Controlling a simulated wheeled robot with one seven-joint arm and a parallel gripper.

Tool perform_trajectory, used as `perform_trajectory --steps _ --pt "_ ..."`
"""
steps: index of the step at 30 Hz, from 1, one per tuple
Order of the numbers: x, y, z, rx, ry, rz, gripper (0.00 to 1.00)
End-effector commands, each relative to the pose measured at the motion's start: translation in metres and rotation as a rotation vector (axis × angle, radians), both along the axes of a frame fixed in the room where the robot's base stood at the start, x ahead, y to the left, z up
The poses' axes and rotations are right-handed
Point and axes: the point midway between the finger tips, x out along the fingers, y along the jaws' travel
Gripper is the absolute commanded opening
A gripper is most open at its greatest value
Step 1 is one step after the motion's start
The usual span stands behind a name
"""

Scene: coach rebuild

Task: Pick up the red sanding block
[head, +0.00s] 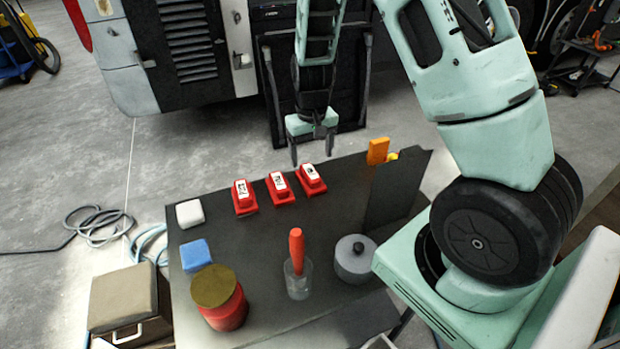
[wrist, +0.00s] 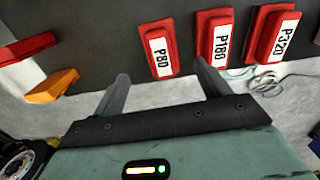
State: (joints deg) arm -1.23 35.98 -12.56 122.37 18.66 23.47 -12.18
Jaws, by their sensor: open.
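Three red sanding blocks with white labels lie in a row near the far edge of the dark table. My gripper (head: 312,157) is open and empty, pointing down beyond the far edge, near the right block. In the wrist view its fingertips (wrist: 163,76) are apart, with the P80 block ahead between them.
The table (head: 255,255) also holds a white block (head: 189,214), a blue block (head: 196,255), a red jar (head: 224,311), an orange-handled tool (head: 296,250), a grey lidded pot (head: 354,265) and an upright dark panel (head: 392,192) with an orange piece (head: 377,151). The table's middle is clear.

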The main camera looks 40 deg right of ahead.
Motion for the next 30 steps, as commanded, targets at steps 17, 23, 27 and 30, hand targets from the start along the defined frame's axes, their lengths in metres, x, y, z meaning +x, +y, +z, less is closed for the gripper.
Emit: perform_trajectory --steps 17,23,27,30 --pt "0.001 0.003 -0.061 0.001 0.003 0.0 0.75" --pt "0.001 0.003 -0.078 0.0 0.0 0.001 0.75" --pt "0.002 0.003 -0.079 0.0 -0.002 0.001 0.75" --pt "0.002 0.003 -0.079 0.0 -0.002 0.001 0.7"
